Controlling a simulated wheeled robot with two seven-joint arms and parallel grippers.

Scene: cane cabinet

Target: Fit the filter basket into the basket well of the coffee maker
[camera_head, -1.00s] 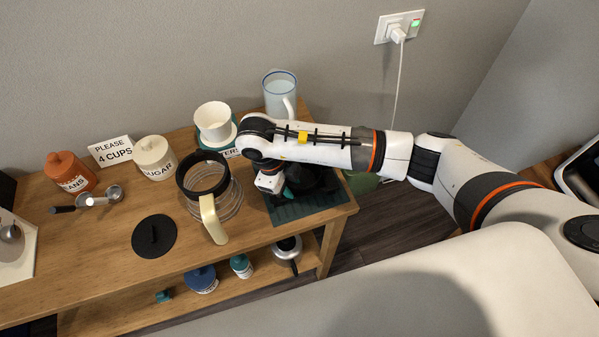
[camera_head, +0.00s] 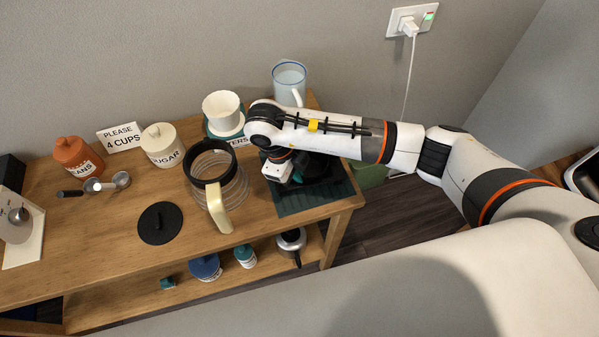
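My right gripper (camera_head: 280,172) points down over the dark teal mat (camera_head: 309,198) at the right end of the wooden table. Its fingers are hidden, so I cannot tell whether it holds something. A dark shape (camera_head: 318,168) lies beside it on the mat, partly behind my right forearm; I cannot tell whether it is the filter basket. No filter basket shows clearly. A dark and pale appliance (camera_head: 12,205) at the left edge is cut off by the frame; it may be the coffee maker, and no basket well shows. My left gripper is out of view.
A glass carafe (camera_head: 218,182) with a cream handle stands left of the mat. A black lid (camera_head: 160,223) lies further left. A lower shelf holds several items.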

